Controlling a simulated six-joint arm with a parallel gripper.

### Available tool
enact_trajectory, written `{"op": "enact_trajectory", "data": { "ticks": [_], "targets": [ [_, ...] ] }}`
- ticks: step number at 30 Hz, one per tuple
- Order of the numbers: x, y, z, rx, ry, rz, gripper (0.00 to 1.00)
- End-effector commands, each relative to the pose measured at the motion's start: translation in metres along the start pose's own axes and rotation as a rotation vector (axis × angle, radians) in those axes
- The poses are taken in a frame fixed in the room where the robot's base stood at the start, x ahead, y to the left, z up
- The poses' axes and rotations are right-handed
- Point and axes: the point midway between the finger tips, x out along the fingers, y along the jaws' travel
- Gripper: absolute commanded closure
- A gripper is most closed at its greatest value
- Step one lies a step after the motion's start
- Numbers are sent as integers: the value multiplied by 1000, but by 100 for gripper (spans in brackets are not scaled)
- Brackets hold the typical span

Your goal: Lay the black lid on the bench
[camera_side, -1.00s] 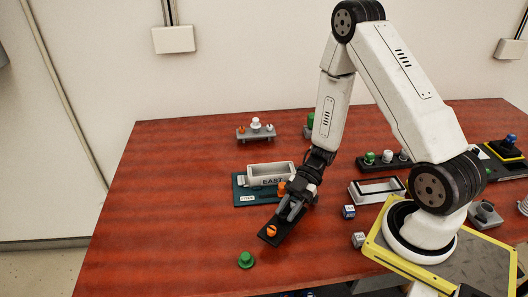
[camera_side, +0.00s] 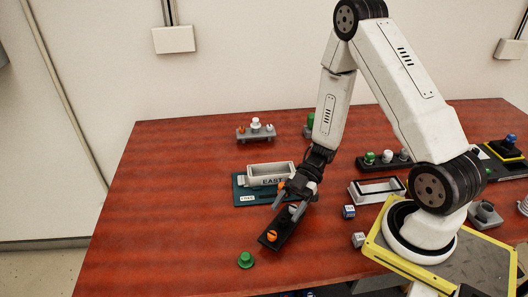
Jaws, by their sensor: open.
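The black lid (camera_side: 284,230) is a long narrow dark piece with an orange knob (camera_side: 271,236) at its near end. It appears to lie on the red-brown bench (camera_side: 180,215), in front of the EAST box. A grey part shows near its far end, partly hidden by my gripper. My gripper (camera_side: 288,208) is open, with its fingers just above and around the far part of the lid. I cannot tell whether a finger still touches it. The white EAST box (camera_side: 270,181) stands open-topped on a teal base (camera_side: 245,196).
A green knob (camera_side: 245,260) lies to the lid's left front. Small blue (camera_side: 348,212) and grey (camera_side: 358,239) cubes and a white open frame (camera_side: 377,190) are at the right. A grey peg rack (camera_side: 255,134) stands behind. The bench's left side is clear.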

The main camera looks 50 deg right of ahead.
Motion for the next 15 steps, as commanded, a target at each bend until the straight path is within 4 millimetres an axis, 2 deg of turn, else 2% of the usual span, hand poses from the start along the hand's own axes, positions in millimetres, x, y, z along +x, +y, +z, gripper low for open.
{"op": "enact_trajectory", "data": {
  "ticks": [5,15],
  "targets": [
    [-20,1,-2,-1,-1,4,32],
    [-77,0,-2,-1,-2,4,32]
  ]
}}
